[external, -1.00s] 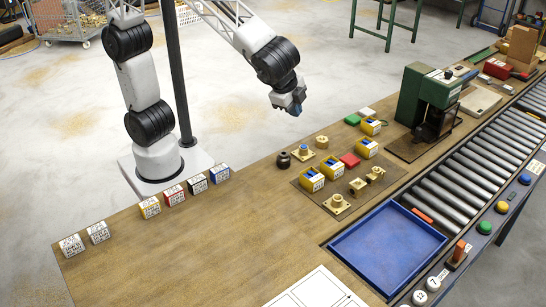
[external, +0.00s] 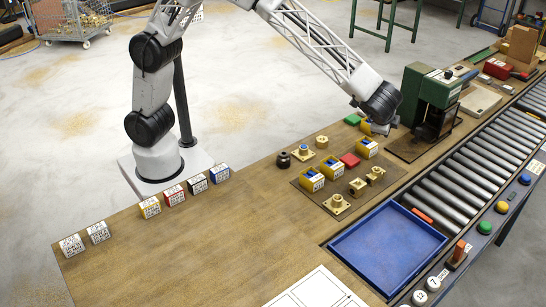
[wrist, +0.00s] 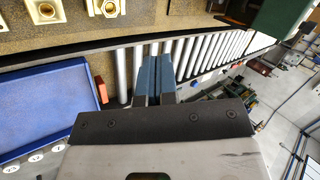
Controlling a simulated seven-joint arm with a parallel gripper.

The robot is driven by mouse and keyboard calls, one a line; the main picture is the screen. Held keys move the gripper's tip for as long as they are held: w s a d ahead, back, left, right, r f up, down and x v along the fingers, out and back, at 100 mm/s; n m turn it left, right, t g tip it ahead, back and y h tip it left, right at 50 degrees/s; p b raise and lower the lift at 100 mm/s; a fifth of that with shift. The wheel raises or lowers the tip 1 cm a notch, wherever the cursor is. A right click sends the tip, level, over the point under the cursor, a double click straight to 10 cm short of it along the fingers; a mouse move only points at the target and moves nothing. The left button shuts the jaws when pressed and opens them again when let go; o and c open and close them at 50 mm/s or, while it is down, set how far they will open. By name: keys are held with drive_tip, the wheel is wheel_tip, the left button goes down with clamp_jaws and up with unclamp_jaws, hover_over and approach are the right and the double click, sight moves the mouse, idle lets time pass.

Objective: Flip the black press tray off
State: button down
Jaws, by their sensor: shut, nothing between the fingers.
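The green press (external: 418,95) stands at the back right of the bench in the external view. A dark block-like part (external: 434,126), perhaps the black press tray, sits low in its opening; its exact shape is too small to tell. Part of the green press (wrist: 285,18) shows at the top right of the wrist view. My gripper (external: 386,129) is just left of the press, above the bench, partly hidden by my wrist. In the wrist view the blue fingertips of my gripper (wrist: 154,62) are together and empty, with the rollers beyond them.
A roller conveyor (external: 480,165) and a blue tray (external: 388,250) run along the front right. The bench's left middle (external: 215,235) is clear.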

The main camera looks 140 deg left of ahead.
sight(416, 140)
drive_tip(key=w+a+f+g, duration=0.1)
drive_tip(key=a+f, duration=0.6)
drive_tip(key=a, duration=0.4)
drive_tip(key=a+f+n+y, duration=0.1)
drive_tip(key=a+f, duration=0.6)
drive_tip(key=a, duration=0.4)
drive_tip(key=shift+w+f+g+y, duration=0.2)
drive_tip(key=shift+w+g+y, duration=0.1)
drive_tip(key=shift+w+g, duration=0.1)
drive_tip(key=shift+s+a, duration=0.1)
drive_tip(key=shift+a, duration=0.05)
drive_tip(key=x, duration=1)
drive_tip(key=shift+f, duration=0.1)
drive_tip(key=shift+s+a, duration=0.5)
drive_tip(key=shift+a, duration=0.4)
drive_tip(key=shift+s+a, duration=0.4)
drive_tip(key=shift+a, duration=0.4)
